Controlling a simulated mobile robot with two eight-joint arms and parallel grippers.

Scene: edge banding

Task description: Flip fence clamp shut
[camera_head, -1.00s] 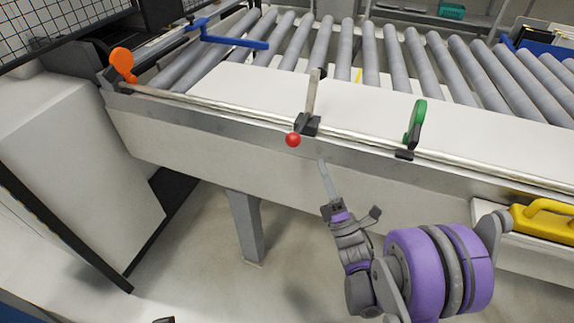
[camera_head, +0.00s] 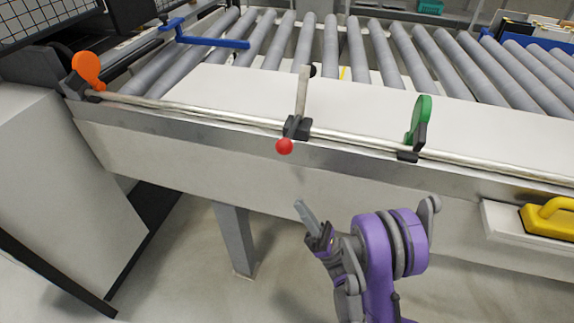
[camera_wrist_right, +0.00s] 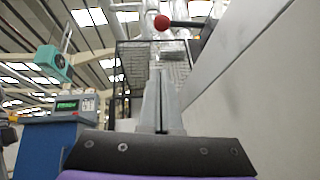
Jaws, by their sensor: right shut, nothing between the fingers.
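A black clamp (camera_head: 297,127) with a red ball knob (camera_head: 284,147) sits on the metal rail along the front of the table. The knob points out toward me, and a flat pale bar (camera_head: 302,90) reaches back from the clamp over the white surface. My right gripper (camera_head: 303,211) is shut and empty, in front of the table and below the knob in the head view, apart from it. In the right wrist view its fingers (camera_wrist_right: 161,104) lie together, and the red knob (camera_wrist_right: 162,23) shows beyond and above their tips. My left gripper is out of view.
An orange stop (camera_head: 88,68) stands at the rail's left end. A green stop (camera_head: 421,113) stands to the right of the clamp. The table's front panel (camera_head: 160,146) is close behind my gripper. A yellow handle (camera_head: 547,217) is at the right, and rollers (camera_head: 332,48) lie behind.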

